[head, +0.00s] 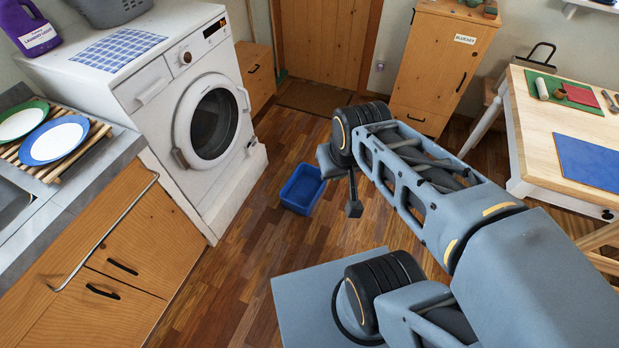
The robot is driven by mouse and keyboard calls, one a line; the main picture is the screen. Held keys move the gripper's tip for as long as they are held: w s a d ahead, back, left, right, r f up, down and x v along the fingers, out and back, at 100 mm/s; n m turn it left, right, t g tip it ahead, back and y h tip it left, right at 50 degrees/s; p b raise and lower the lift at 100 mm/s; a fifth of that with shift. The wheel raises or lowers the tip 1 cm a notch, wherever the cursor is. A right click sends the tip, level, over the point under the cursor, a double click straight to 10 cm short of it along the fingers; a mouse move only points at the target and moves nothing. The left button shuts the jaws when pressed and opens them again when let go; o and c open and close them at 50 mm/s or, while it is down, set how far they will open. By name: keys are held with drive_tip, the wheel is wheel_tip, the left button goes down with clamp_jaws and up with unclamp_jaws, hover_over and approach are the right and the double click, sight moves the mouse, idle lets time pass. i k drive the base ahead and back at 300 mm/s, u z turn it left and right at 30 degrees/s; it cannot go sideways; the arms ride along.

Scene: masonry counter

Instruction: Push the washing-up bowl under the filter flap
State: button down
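The washing-up bowl (301,189) is a blue, square-sided tub, upright on the wooden floor in front of the washing machine. Floor shows between it and the machine. The white washing machine (155,88) stands at the left with its round door (212,117) shut. Along its foot runs a white plinth (238,182); I cannot make out the filter flap clearly, though a small part juts out at the plinth's right end (254,152). My gripper (342,185) is just right of the bowl, pointing down. Whether it touches the bowl, or is open, I cannot tell.
Wooden cupboards (115,265) and a counter with plates (55,140) stand at the left. A tall cupboard (440,65) is at the back, a table (540,125) at the right. A brown mat (312,97) lies by the door. Floor around the bowl is clear.

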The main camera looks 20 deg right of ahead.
sight(300, 195)
drive_tip(key=z, duration=0.25)
drive_tip(key=i, duration=0.8)
drive_tip(key=u, duration=0.55)
drive_tip(key=i, duration=0.55)
drive_tip(key=u, duration=0.5)
